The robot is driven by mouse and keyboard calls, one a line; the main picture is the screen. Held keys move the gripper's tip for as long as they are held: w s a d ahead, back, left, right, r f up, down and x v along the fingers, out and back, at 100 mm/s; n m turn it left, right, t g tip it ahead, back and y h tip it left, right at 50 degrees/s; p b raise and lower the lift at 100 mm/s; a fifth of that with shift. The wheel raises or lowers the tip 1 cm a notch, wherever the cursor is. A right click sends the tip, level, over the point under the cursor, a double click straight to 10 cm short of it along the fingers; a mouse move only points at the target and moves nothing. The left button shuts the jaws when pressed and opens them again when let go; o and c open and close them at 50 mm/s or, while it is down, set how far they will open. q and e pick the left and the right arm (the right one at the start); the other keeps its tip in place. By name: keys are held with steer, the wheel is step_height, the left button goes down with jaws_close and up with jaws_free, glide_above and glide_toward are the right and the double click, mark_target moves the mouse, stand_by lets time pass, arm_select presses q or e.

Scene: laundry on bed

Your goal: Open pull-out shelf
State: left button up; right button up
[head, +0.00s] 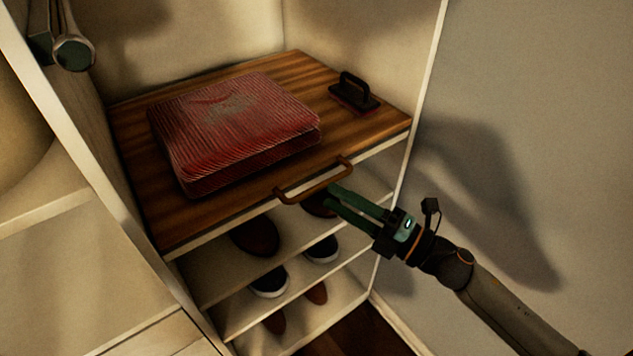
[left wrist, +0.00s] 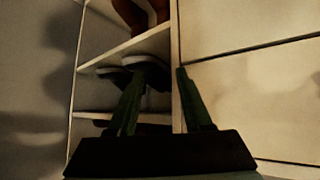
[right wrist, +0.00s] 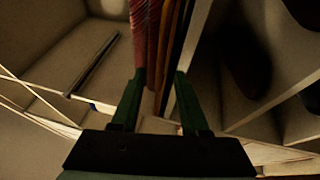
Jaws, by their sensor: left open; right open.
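The pull-out shelf (head: 235,211) is a striped brown wooden board with a pale front edge, in a white cabinet in the head view. A brown bar handle (head: 290,197) sits on its front edge. My right gripper (head: 333,192) is open, with its fingertips close to the right half of the handle; whether they touch it I cannot tell. In the right wrist view the fingers (right wrist: 160,73) are apart, with the board's edge (right wrist: 166,50) ahead. My left gripper (left wrist: 156,72) is open and empty in the left wrist view, facing the lower shelves; it is not clearly visible in the head view.
A red striped folded cloth (head: 235,122) lies on the board, with a dark handled object (head: 354,92) at the back right. Lower shelves hold several shoes (head: 256,237). A white wall (head: 540,110) stands right, and pale drawer fronts (left wrist: 250,85) show in the left wrist view.

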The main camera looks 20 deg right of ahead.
mark_target(317, 188)
steer(key=shift+p+x, duration=0.4)
steer(key=shift+x, duration=2.05)
steer(key=shift+c, duration=0.2)
jaws_close()
